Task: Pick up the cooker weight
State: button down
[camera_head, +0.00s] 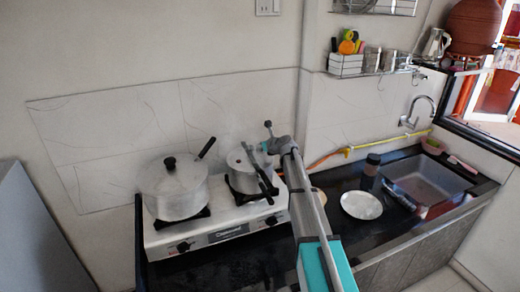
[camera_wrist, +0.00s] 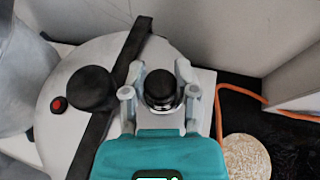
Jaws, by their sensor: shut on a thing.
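The cooker weight (camera_wrist: 160,90), a small black cap with a shiny metal band, sits between my gripper's fingers in the wrist view. My gripper (camera_wrist: 159,95) is shut on it, one finger at each side. The pressure cooker's pale lid (camera_wrist: 75,130) lies below and to the left, with a black bar handle, a black knob (camera_wrist: 92,88) and a red button (camera_wrist: 58,104). In the head view, my gripper (camera_head: 268,150) is over the smaller cooker (camera_head: 240,180) on the stove's right burner. The weight is hard to make out there.
A larger lidded pot (camera_head: 175,195) stands on the stove's left burner. A white plate (camera_head: 361,205), a dark jar (camera_head: 371,165) and the sink (camera_head: 430,180) are to the right. An orange hose (camera_head: 322,160) runs along the wall. A loaded wire shelf (camera_head: 370,72) hangs above.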

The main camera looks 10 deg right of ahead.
jog(key=shift+d+r, duration=0.1)
jog(key=shift+r, duration=0.1)
notch_tip(320, 180, up, 3)
jog(key=p, duration=0.3)
jog(key=s+r+p, duration=0.9)
jog(key=s+p, duration=0.1)
jog(key=s, duration=0.4)
jog(key=shift+a+r, duration=0.25)
jog(key=shift+r, duration=0.1)
jog(key=shift+f, duration=0.1)
dwell(0.3)
